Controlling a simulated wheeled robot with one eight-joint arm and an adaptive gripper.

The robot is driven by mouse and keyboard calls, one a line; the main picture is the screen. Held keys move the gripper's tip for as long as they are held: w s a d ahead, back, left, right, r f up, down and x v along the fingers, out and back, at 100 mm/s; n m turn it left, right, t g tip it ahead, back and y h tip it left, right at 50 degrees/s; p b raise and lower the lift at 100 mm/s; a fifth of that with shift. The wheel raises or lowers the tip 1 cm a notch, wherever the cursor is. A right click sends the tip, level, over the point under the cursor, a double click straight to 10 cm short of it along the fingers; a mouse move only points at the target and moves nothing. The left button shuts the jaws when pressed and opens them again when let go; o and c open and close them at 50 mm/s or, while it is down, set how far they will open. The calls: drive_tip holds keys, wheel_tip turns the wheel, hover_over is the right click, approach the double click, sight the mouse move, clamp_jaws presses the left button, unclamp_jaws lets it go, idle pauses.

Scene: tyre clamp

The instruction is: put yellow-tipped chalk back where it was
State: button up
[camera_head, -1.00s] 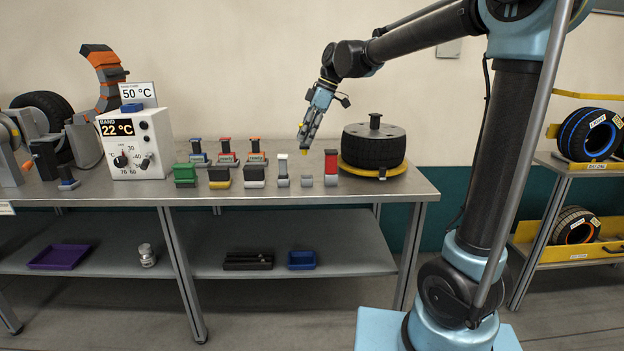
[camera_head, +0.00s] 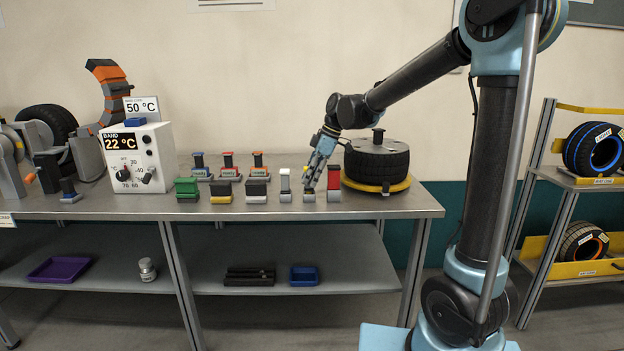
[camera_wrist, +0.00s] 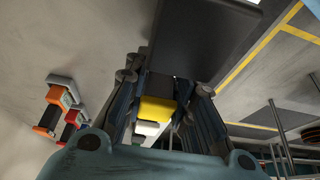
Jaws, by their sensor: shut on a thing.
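My gripper (camera_head: 311,184) is shut on the yellow-tipped chalk, whose yellow end (camera_head: 308,191) shows just below the fingers in the head view. It points down at a small grey holder (camera_head: 309,198) in the front row. I cannot tell whether the chalk is in the holder or just above it. In the wrist view, the yellow end (camera_wrist: 157,110) lies between the fingers, with a white piece (camera_wrist: 147,128) beyond it. A white-topped piece (camera_head: 285,180) stands left of the holder and a red-topped piece (camera_head: 333,177) close on its right.
Several blocks in holders stand further left, including a green one (camera_head: 187,187). A tyre on a yellow-rimmed stand (camera_head: 377,161) is close behind and right of my gripper. A white control box (camera_head: 137,158) reads 22 °C. The front strip of the bench is clear.

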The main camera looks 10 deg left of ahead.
drive_tip(key=shift+f, duration=0.3)
drive_tip(key=o, duration=1)
drive_tip(key=shift+f, duration=0.1)
